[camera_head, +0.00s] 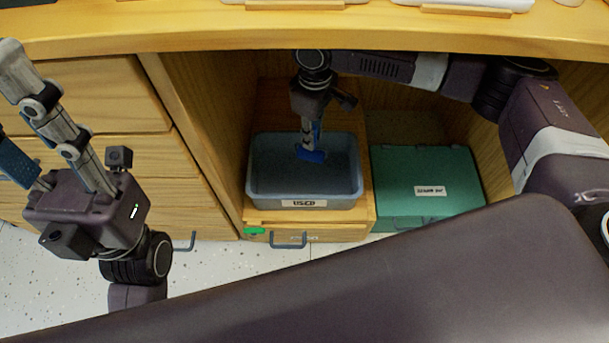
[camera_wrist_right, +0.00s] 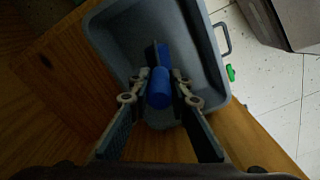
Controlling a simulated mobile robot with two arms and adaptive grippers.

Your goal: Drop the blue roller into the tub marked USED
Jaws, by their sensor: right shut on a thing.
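The grey-blue tub (camera_head: 258,190) with a white label reading USED stands in the open bay under the counter. My right gripper (camera_head: 311,143) reaches down over the tub and is shut on the blue roller (camera_head: 312,155). In the right wrist view the roller (camera_wrist_right: 160,87) sits between the fingertips, with the tub (camera_wrist_right: 212,62) behind it. The roller appears inside the tub's outline; its height above the tub floor is hard to tell. My left gripper (camera_head: 22,112) is at the left edge, fingers spread and empty, partly cut off.
A green lidded box (camera_head: 428,170) with a white label stands right of the tub. The tub rests on a wooden drawer unit (camera_head: 340,232) with a dark handle and a green mark. The wooden counter (camera_head: 180,32) overhangs the bay; drawers (camera_head: 115,95) stand to the left.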

